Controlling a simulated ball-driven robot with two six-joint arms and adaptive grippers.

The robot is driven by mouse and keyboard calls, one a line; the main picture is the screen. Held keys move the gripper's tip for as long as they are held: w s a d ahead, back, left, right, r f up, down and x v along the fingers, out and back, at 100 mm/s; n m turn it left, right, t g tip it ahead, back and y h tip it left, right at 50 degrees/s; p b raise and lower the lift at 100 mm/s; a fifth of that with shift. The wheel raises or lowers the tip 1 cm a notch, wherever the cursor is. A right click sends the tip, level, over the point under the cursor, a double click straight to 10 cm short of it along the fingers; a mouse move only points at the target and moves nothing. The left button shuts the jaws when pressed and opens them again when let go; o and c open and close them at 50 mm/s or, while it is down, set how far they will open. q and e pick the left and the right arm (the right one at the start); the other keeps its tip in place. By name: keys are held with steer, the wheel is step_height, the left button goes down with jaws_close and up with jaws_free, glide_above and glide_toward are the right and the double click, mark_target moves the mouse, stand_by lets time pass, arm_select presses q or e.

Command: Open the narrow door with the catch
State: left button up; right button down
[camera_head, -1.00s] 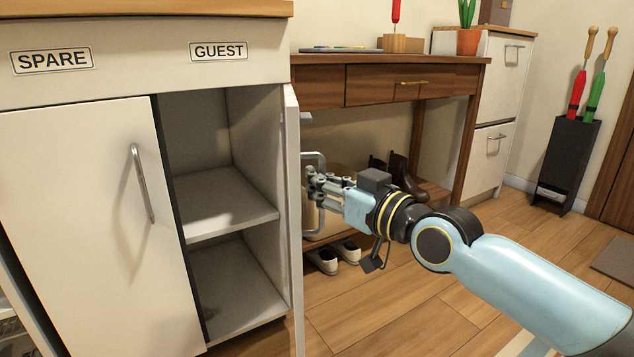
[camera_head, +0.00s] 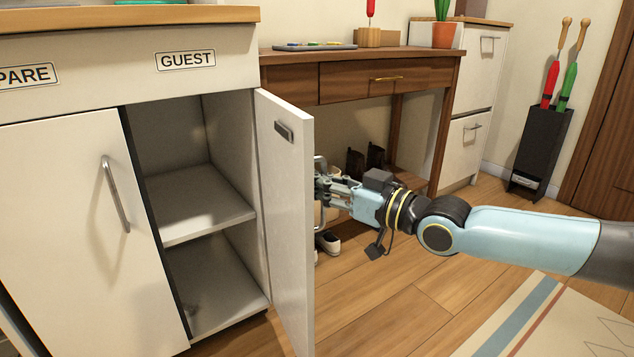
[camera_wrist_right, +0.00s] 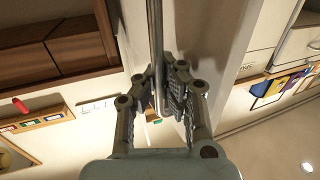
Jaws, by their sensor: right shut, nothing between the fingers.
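The narrow door (camera_head: 285,230) under the GUEST label stands open, swung out toward the right. Its inner face shows, with the dark catch (camera_head: 283,131) near the top. My right gripper (camera_head: 322,188) is on the door's outer side, at the handle, which is partly hidden behind the door edge and the fingers. In the right wrist view the handle bar (camera_wrist_right: 155,40) runs down to the shut fingers (camera_wrist_right: 166,85), which grip nothing. Whether they touch the bar, I cannot tell. My left gripper is out of view.
The cabinet's shelf (camera_head: 205,215) is empty. The wider door (camera_head: 85,240) on the left is closed. A wooden console table (camera_head: 350,85) stands behind the arm, with shoes (camera_head: 328,242) beneath. Open floor (camera_head: 400,310) lies in front, with a rug (camera_head: 560,320) at right.

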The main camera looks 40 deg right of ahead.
steer(key=c, duration=2.1)
jaws_free()
steer(key=shift+s+f, duration=0.1)
steer(key=shift+f, duration=0.15)
steer(key=o, duration=0.5)
steer(key=shift+s+d+r, duration=0.15)
steer(key=shift+s, duration=0.05)
steer(key=shift+o, duration=1)
steer(key=shift+w+r, duration=0.1)
steer(key=v, duration=1.2)
